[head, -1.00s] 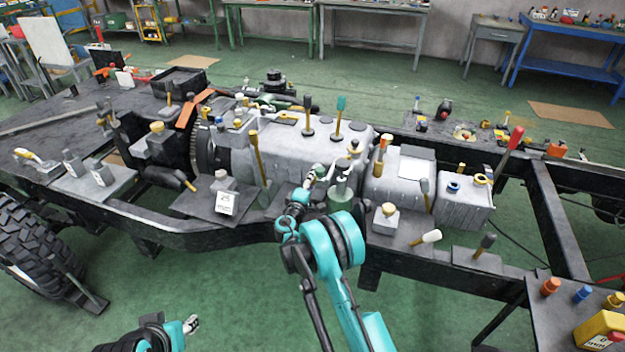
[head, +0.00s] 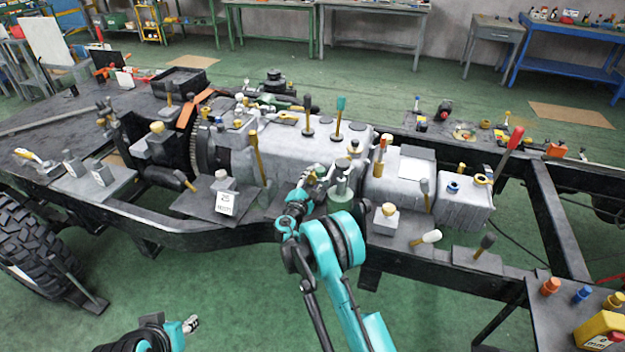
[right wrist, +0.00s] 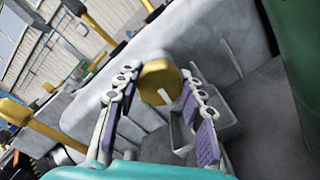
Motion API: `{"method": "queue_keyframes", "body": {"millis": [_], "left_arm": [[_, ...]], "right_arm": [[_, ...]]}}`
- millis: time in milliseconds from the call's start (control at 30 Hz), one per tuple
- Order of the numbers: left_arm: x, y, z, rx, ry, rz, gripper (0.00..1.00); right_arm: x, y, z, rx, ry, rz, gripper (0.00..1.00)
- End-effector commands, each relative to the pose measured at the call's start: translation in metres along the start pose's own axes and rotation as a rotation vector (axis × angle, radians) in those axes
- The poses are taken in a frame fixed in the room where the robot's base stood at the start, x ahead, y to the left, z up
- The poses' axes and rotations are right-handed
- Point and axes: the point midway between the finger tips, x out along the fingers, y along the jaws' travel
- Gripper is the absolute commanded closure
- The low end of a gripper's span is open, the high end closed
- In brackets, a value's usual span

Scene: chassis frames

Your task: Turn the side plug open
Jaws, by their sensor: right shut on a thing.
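The side plug (right wrist: 161,82) is a round, brass-yellow cap on the side of the grey casing (right wrist: 235,52), with a thin pale pin across it. In the right wrist view it sits between the two fingers of my right gripper (right wrist: 160,92), which is shut on it. In the head view my right gripper (head: 318,173) is against the near side of the grey casing (head: 285,150), and it hides the plug there. My left gripper (head: 190,324) is low at the left, away from the chassis. Its jaws are too small to read.
A grey-green cylinder (head: 342,182) stands right beside my right gripper. The black frame rail (head: 240,233) runs in front. Green floor (head: 215,285) is clear below.

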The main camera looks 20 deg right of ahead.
Motion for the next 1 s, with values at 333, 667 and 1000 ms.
{"method": "queue_keyframes", "body": {"millis": [333,667,1000], "left_arm": [[0.0001,0.0,0.0001,0.0,0.0,0.0,0.6],[0.0001,0.0,0.0001,0.0,0.0,0.0,0.6],[0.0,0.0,0.0,0.0,0.0,0.0,0.6]], "right_arm": [[-0.0002,-0.0004,-0.0003,-0.045,0.0,-0.001,0.9],[-0.0002,-0.0004,-0.0003,-0.044,0.0,-0.001,0.51],[-0.0007,0.0,-0.0002,-0.044,0.0,0.0,0.39]]}}
